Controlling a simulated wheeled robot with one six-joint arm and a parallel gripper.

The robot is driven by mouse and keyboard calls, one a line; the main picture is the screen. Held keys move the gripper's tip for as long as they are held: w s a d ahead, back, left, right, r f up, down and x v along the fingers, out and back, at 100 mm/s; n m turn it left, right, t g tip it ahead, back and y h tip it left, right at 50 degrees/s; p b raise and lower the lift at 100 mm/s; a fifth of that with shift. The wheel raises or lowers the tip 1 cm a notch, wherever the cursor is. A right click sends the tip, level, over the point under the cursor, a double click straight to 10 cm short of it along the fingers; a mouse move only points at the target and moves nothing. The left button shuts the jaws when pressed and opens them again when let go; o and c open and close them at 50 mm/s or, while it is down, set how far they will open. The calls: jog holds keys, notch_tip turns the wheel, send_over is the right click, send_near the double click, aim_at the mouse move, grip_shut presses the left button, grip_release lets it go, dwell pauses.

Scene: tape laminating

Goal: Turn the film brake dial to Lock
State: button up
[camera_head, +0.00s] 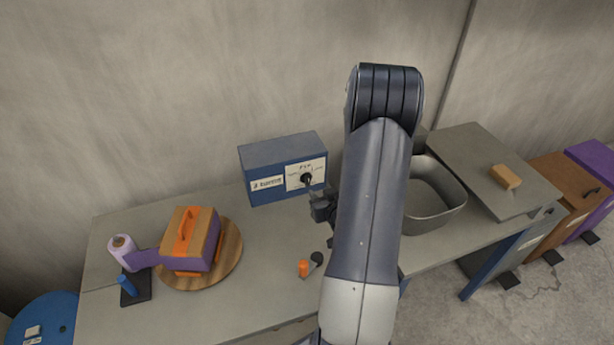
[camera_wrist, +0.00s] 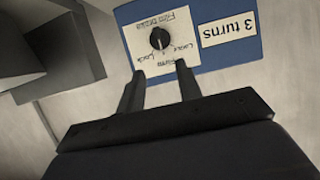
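The film brake dial (camera_head: 306,180) is a black round knob on a white label on the front of a blue box (camera_head: 262,195) with a grey top. In the wrist view the dial (camera_wrist: 160,39) shows upside down, with several words printed around it. Its pointer is too small to read with certainty. My gripper (camera_head: 320,205) is just in front of the box, below and right of the dial. In the wrist view my gripper (camera_wrist: 160,70) has its two fingers apart, with nothing between the tips. The dial lies beyond the tips, apart from them.
A round wooden board (camera_head: 230,255) bears an orange and purple block (camera_head: 190,240) beside a film roll (camera_head: 122,252). A small orange piece (camera_head: 303,268) lies on the grey table (camera_head: 240,305). A grey basin (camera_head: 435,195) stands right of my arm. A "3 turns" label (camera_wrist: 229,33) is beside the dial.

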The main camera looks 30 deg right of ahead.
aim_at(309, 180)
jog(key=p+x, duration=0.2)
jog(key=x, duration=0.8)
grip_shut()
